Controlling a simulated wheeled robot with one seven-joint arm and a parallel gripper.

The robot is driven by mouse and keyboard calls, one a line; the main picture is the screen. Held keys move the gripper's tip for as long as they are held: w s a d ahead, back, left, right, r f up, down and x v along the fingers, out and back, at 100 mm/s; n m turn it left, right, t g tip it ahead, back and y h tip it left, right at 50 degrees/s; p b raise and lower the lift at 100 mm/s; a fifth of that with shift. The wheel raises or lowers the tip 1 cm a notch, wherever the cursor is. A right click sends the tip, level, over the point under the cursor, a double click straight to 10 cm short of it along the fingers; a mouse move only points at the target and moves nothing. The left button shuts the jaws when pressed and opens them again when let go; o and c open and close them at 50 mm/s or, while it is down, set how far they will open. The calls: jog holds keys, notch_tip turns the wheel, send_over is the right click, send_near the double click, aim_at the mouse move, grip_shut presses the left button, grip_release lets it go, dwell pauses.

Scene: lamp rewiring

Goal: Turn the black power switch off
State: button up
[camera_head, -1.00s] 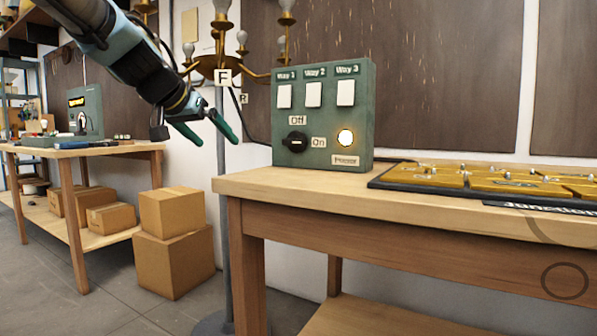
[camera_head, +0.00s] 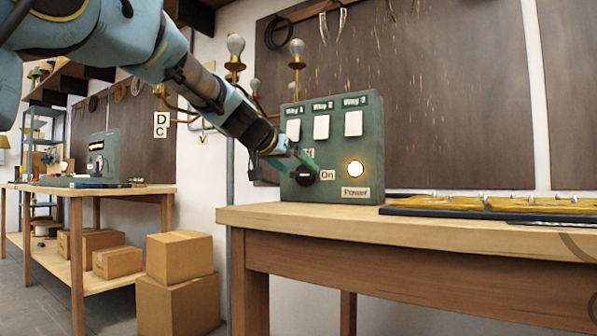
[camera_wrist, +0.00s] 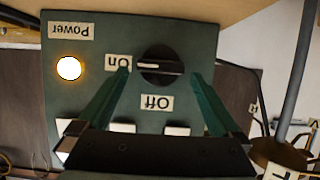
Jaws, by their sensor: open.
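The black power switch (camera_head: 304,176) is a round knob low on the front of the green control box (camera_head: 350,110). In the wrist view the knob (camera_wrist: 161,66) shows upside down, and its pale pointer line is aimed at the "On" label (camera_wrist: 118,61). The "Off" label (camera_wrist: 158,102) is beside it. The round power light (camera_head: 355,169) glows. My gripper (camera_head: 296,160) is open, with its green fingers close to the knob. In the wrist view the fingertips (camera_wrist: 158,72) lie on either side of the knob; I cannot tell whether they touch it.
The box stands on a wooden table (camera_head: 400,218). Three white way switches (camera_head: 321,127) are above the knob. A yellow junction board (camera_head: 490,204) lies to the right. A brass lamp (camera_head: 236,62) stands behind my arm. Cardboard boxes (camera_head: 180,256) are stacked on the floor left.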

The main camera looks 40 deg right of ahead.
jog(key=shift+x, duration=0.85)
jog(key=shift+c, duration=0.2)
jog(key=c, duration=1.2)
